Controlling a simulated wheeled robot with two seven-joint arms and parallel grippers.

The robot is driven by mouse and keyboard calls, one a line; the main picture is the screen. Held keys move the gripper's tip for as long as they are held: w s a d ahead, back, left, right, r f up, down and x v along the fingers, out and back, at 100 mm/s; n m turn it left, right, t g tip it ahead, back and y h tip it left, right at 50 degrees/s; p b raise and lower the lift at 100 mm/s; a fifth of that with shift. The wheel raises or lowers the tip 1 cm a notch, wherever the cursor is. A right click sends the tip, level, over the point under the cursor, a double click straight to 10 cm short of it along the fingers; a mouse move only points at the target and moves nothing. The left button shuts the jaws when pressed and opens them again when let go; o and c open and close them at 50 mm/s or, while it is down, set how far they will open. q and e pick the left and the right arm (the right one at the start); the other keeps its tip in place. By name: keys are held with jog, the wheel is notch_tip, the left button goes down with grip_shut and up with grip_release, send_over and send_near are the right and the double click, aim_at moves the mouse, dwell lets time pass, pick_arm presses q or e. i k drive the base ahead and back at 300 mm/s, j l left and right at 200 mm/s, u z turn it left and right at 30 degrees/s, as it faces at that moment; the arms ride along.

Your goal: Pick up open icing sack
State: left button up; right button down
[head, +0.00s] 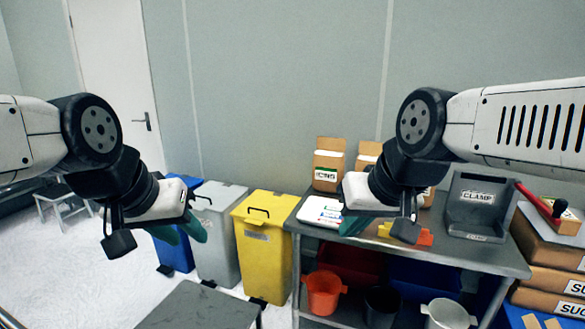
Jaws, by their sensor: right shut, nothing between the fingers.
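A brown icing sack (327,165) with its top flap up and a label reading "ICING" stands upright at the back left of the metal table. A second, similar brown sack (367,157) stands to its right, partly hidden by my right arm. My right gripper (350,225) has green fingers, is shut and empty, and shows in front of the table's left part, below the icing sack in the picture. It is apart from the sack. My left gripper (182,232) hangs in front of the bins, far left of the sack, with its green fingers apart and nothing seen between them.
The metal table (480,258) also holds a white device (318,211), orange and yellow items (424,238) and a grey clamp holder (478,205). Buckets sit on its lower shelf. A yellow bin (264,250) stands left of it. Stacked sugar sacks (555,255) are at right.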

aim_at(328, 167)
jog(key=z, duration=0.5)
jog(key=i+u, duration=0.15)
jog(key=u, duration=0.3)
jog(key=i+l+u, duration=0.1)
jog(key=u, duration=0.3)
jog(key=i+l+u, duration=0.1)
jog(key=u, duration=0.35)
jog(key=i+l+u, duration=0.1)
jog(key=l, duration=0.25)
jog(key=i+l, duration=0.2)
jog(key=l, duration=0.2)
jog(key=i+l+u, duration=0.15)
jog(key=l, duration=0.2)
jog(key=i+l+u, duration=0.1)
jog(key=l, duration=0.3)
jog(key=i+l, duration=0.15)
jog(key=l, duration=0.25)
jog(key=u, duration=0.05)
